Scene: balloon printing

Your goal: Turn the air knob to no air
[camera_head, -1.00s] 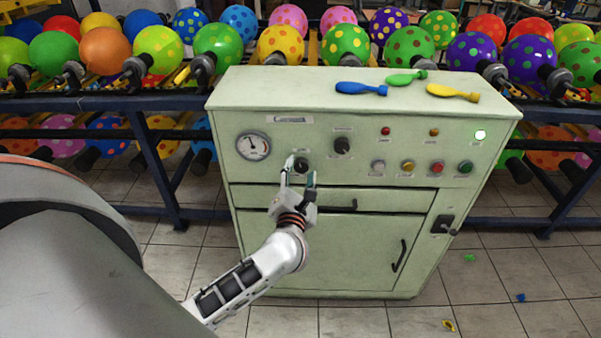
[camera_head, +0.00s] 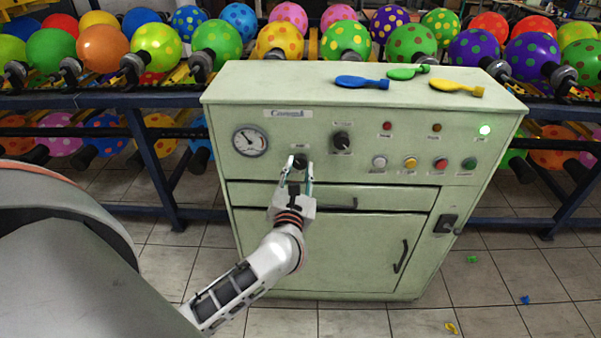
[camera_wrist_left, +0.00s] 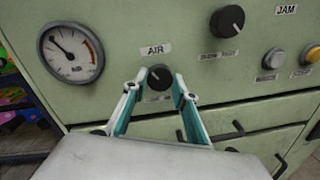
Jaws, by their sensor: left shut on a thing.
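The air knob is a small black dial on the front of the pale green machine, under the label AIR in the left wrist view (camera_wrist_left: 160,76). It also shows in the head view (camera_head: 299,162). My left gripper (camera_head: 297,168) has its fingertips on either side of this knob, in the left wrist view too (camera_wrist_left: 155,88), and is shut on it. The fingers sit left and right of the dial. The knob's pointer and the small label below it are too unclear to read. My right gripper is not in view.
A round pressure gauge (camera_head: 250,141) is left of the knob. A second black knob (camera_head: 342,141) is up and to the right, with several coloured buttons beyond. A drawer (camera_head: 320,196) lies below. Deflated balloons, including a blue one (camera_head: 361,82), lie on the machine top (camera_head: 285,88).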

